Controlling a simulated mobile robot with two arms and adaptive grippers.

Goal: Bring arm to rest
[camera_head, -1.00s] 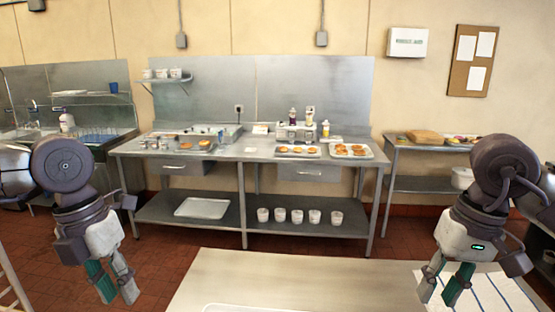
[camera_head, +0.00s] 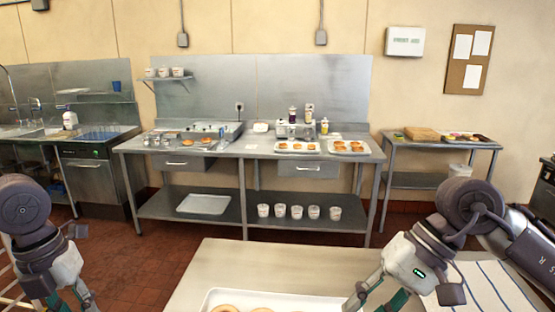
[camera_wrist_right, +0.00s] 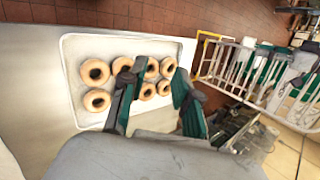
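My right gripper (camera_wrist_right: 155,100) is open and empty in the right wrist view, its two green-and-dark fingers apart above a white tray (camera_wrist_right: 68,60) of pale doughnuts (camera_wrist_right: 95,72). In the head view the right gripper (camera_head: 376,298) hangs at the lower right over the near table, its tips cut off by the frame. My left gripper (camera_head: 70,300) is at the lower left of the head view, fingers pointing down and apart, with nothing seen between them. Its fingertips are also cut off by the frame.
The near table (camera_head: 240,262) bears the tray and a striped cloth (camera_head: 490,285). A steel workbench (camera_head: 235,150) with trays of doughnuts stands against the far wall. A side table (camera_head: 430,143) stands right of it. Red floor (camera_head: 140,260) lies clear between.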

